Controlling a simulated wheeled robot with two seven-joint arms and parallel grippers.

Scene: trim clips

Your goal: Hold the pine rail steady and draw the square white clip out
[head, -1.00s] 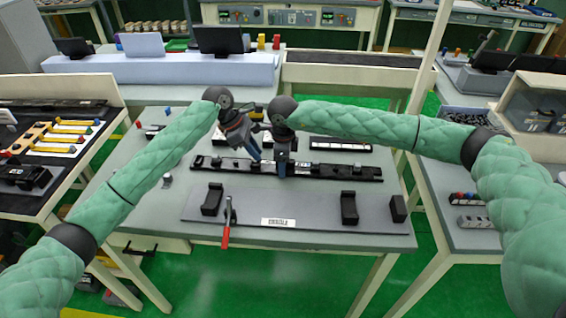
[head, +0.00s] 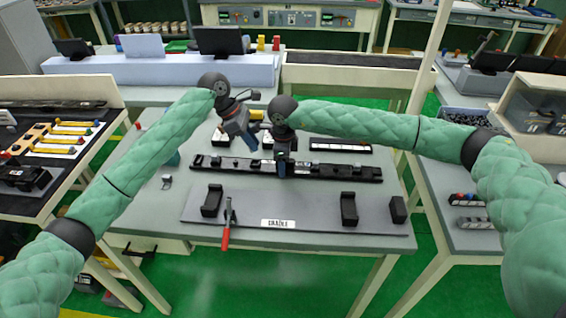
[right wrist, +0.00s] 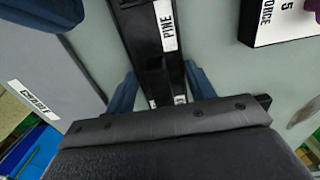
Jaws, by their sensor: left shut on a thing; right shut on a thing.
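The pine rail (head: 345,172) is a long dark bar lying across the table in the head view. In the right wrist view, the rail (right wrist: 143,45) carries a white label reading PINE. My right gripper (head: 283,170) is shut on the rail near its middle; its blue fingers (right wrist: 160,92) stand on both sides of it in the right wrist view. My left gripper (head: 251,147) is above and behind the rail, left of my right gripper, tilted and apart from the rail. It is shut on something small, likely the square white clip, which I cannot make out.
A grey cradle board (head: 300,209) with black blocks and a red-handled lever (head: 226,236) lies in front of the rail.

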